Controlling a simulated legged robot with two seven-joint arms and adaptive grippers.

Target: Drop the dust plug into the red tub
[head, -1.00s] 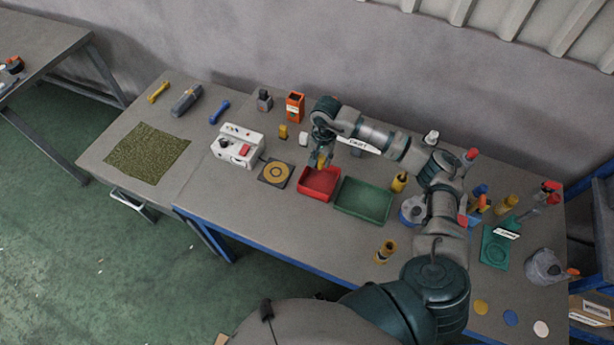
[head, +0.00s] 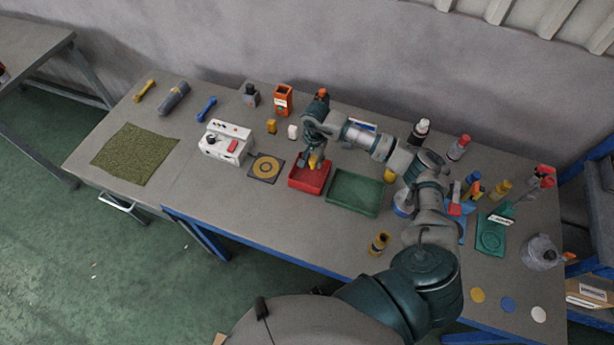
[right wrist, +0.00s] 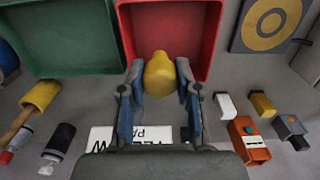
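The red tub (head: 309,188) stands on the workbench beside a green tray. In the right wrist view its red floor and walls (right wrist: 205,60) fill the top centre. My right gripper (head: 310,163) is above the tub's back part, pointing down. Its two fingers are on either side of a yellow rounded piece, which I take to be the dust plug (right wrist: 160,75); they appear to touch its sides. In the head view the plug (head: 315,161) shows below the fingers, over the tub. My left gripper is not in view.
The green tray (head: 356,192) stands right of the tub. A dark square with a yellow ring (head: 267,168) and a white box (head: 225,143) are to the left. An orange holder (head: 283,100) stands behind. Bottles and tools crowd the right side.

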